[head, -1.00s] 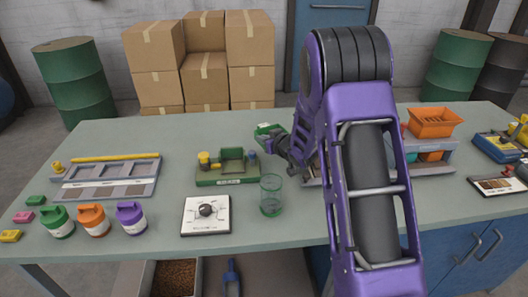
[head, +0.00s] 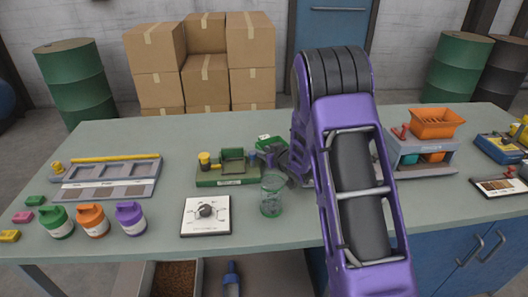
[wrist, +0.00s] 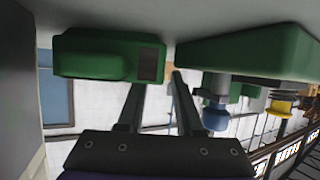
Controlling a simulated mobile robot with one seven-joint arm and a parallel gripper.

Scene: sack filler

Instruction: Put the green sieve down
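My gripper (head: 277,154) is low over the table, behind the clear jar. In the wrist view, which is upside down, its two fingers (wrist: 158,82) stand apart with a clear gap between them. A green blocky piece (wrist: 100,56) with a small brown patch rests against the table just beside and beyond the fingertips. It appears to be the green sieve, but its mesh cannot be made out. In the head view only a little green shows at the fingertips; my wrist and arm hide part of it.
A green device (head: 226,179) with yellow and blue knobs stands close left of my gripper. A clear jar (head: 271,200) stands in front, beside a white dial plate (head: 206,222). A grey stand with an orange hopper (head: 436,123) is at right.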

